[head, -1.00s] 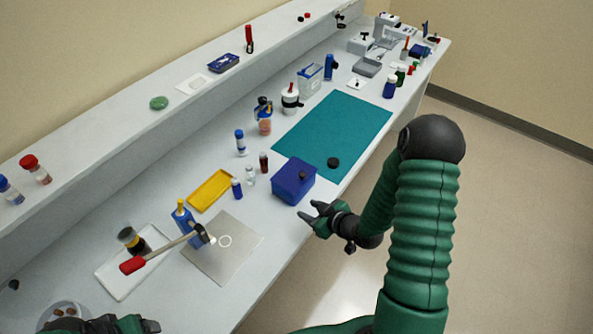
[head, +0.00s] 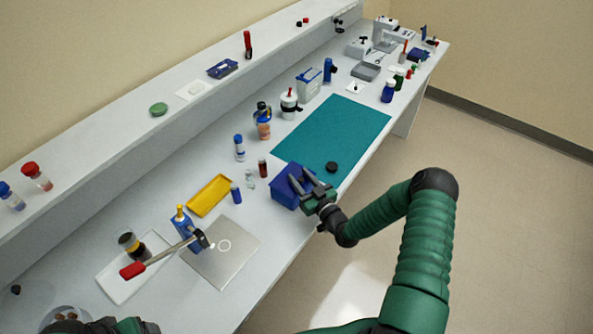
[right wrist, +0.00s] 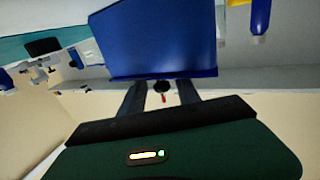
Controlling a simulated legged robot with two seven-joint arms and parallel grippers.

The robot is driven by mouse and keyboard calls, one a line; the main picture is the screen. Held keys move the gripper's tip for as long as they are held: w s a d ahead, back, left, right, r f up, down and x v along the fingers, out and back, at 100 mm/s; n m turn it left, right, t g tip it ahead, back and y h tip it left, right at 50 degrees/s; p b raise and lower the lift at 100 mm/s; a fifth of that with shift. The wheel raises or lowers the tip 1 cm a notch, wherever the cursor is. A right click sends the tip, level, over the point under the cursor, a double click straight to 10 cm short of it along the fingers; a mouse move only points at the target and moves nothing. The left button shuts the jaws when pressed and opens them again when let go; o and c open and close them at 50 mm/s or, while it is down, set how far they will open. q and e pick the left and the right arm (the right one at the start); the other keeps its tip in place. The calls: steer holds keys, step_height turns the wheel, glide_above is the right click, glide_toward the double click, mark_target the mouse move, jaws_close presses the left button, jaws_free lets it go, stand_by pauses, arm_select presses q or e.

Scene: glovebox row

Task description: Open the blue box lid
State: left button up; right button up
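The blue box (head: 284,193) sits on the bench beside the teal mat's near corner. Its lid looks shut, though my right gripper hides part of its top. My right gripper (head: 302,182) is over the box's right side with its two fingers spread. In the right wrist view the blue box (right wrist: 160,40) fills the upper middle, just beyond the parted fingers (right wrist: 161,92). Nothing is visibly held between them; I cannot tell whether they touch the box. My left gripper (head: 105,326) is only partly in view at the bottom left, its fingers unclear.
The teal mat (head: 335,128) holds a black disc (head: 331,167). Small vials (head: 236,194) and a yellow tray (head: 209,195) stand left of the box. Open floor lies right of the bench.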

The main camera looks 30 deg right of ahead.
steer(key=shift+w, duration=1.15)
steer(key=shift+w+a, duration=0.1)
steer(key=shift+w, duration=0.1)
steer(key=shift+a, duration=0.1)
steer(key=shift+c, duration=0.8)
steer(key=shift+s, duration=0.1)
jaws_close()
